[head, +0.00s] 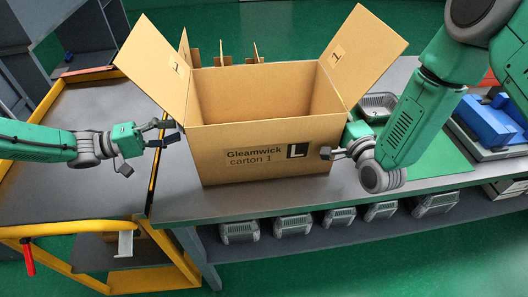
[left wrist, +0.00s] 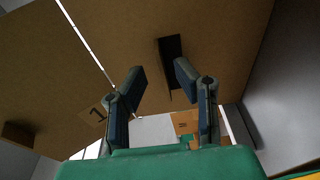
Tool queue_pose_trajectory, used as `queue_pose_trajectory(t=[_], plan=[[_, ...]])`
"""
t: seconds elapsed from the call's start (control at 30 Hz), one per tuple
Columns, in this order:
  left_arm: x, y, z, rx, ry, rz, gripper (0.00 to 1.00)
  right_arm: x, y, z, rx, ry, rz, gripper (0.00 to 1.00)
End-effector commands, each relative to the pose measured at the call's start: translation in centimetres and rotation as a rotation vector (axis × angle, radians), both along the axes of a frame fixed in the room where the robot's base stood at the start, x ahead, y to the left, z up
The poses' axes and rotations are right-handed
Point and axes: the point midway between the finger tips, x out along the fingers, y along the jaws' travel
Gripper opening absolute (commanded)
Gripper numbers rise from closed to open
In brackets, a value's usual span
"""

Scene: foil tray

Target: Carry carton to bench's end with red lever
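The cardboard carton (head: 262,150), marked "Gleamwick carton 1" with a black L, stands upright on the grey bench (head: 180,205), its top flaps spread open. My left gripper (head: 168,138) is open beside the carton's left side. In the left wrist view, its two fingers (left wrist: 160,82) are apart below a dark slot (left wrist: 172,65) in the cardboard wall, with nothing visible between them. My right gripper (head: 335,152) is at the carton's right front edge; its finger gap and any contact are unclear. A red lever (head: 28,257) hangs on the yellow frame at the lower left.
A grey-topped surface with yellow edging (head: 95,105) adjoins the bench at left and looks clear. Cardboard dividers (head: 222,58) stand behind the carton. A metal tray (head: 378,104) and a blue device (head: 492,122) are at right.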

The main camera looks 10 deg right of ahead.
Motion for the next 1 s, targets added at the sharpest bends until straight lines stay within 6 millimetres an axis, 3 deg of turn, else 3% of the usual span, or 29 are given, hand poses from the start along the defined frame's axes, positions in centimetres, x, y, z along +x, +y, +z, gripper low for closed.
queue_pose_trajectory(t=[0.1,0.3,0.57,0.67,1.0], plan=[[-0.3,2.8,0.0,0.002,-0.001,0.002,0.27,0.0,0.0,0.0,0.0,0.0,0.0,0.27],[-0.9,6.5,-0.1,0.002,0.0,0.001,0.27,0.0,0.0,0.0,0.0,0.0,0.0,0.27],[-1.2,8.4,-0.1,0.0,0.0,-0.001,0.27,-0.4,-0.1,-0.1,0.0,0.002,-0.001,0.27],[-1.2,8.5,-0.1,0.0,0.0,-0.001,0.27,-1.6,-0.3,-0.1,-0.001,0.004,-0.002,0.27],[-1.2,8.4,-0.1,0.0,0.0,-0.001,0.27,-8.6,-1.3,-0.2,0.0,0.006,-0.002,0.27]])
